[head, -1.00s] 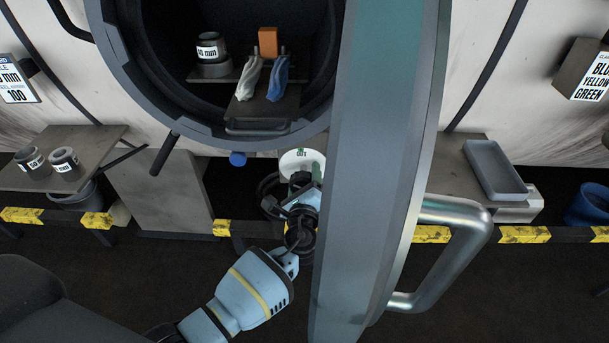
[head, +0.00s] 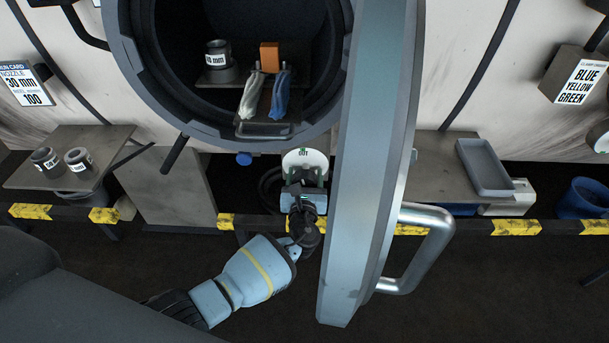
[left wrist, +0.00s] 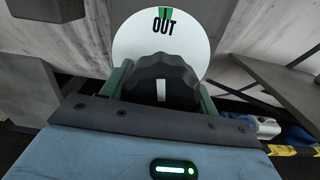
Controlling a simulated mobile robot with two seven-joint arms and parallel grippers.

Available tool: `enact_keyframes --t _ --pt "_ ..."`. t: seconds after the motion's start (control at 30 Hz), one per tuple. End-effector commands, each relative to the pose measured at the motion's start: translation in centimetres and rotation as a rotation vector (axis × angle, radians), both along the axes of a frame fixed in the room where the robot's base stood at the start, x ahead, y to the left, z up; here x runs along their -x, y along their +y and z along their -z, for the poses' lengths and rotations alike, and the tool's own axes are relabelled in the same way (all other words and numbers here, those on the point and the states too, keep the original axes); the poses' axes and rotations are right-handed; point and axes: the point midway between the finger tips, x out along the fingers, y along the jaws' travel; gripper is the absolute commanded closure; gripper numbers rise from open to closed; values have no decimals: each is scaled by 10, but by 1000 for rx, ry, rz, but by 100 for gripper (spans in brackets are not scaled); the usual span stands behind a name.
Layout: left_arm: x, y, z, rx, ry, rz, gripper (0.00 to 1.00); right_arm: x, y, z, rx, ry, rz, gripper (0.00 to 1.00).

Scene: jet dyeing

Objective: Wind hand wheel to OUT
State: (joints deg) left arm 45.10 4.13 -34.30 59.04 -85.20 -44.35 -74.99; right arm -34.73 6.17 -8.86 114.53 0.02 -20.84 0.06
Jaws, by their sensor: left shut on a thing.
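The hand wheel is a dark, ridged knob (left wrist: 160,82) with a white line on its near face, in the left wrist view. Behind it is a round white dial plate (left wrist: 193,37) with the word OUT and a green mark at its top. The dial (head: 305,158) also shows in the head view, below the round vessel opening. My left gripper (head: 304,178) is at the dial. In the left wrist view its green fingers (left wrist: 162,92) stand on either side of the knob and are shut on it. My right gripper is in neither view.
The open vessel door (head: 365,160) with its metal handle (head: 425,245) stands just right of my left gripper. The vessel opening (head: 240,70) holds a nozzle, an orange block and cloths. A shelf (head: 35,175) with two nozzles is at left, a grey tray (head: 485,167) at right.

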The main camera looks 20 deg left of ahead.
Motion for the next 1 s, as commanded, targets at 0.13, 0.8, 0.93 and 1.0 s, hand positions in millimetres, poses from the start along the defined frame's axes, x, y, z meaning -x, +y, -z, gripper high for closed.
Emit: enact_keyframes --t 0.13,0.8,0.93,1.0 --pt "0 0 -1 -53 14 0 63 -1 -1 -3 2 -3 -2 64" --pt "1 0 1 -91 26 0 34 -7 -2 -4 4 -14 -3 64" --pt "0 1 1 -91 26 0 19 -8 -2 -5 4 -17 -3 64" --pt "0 1 1 -90 26 0 19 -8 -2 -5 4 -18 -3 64"
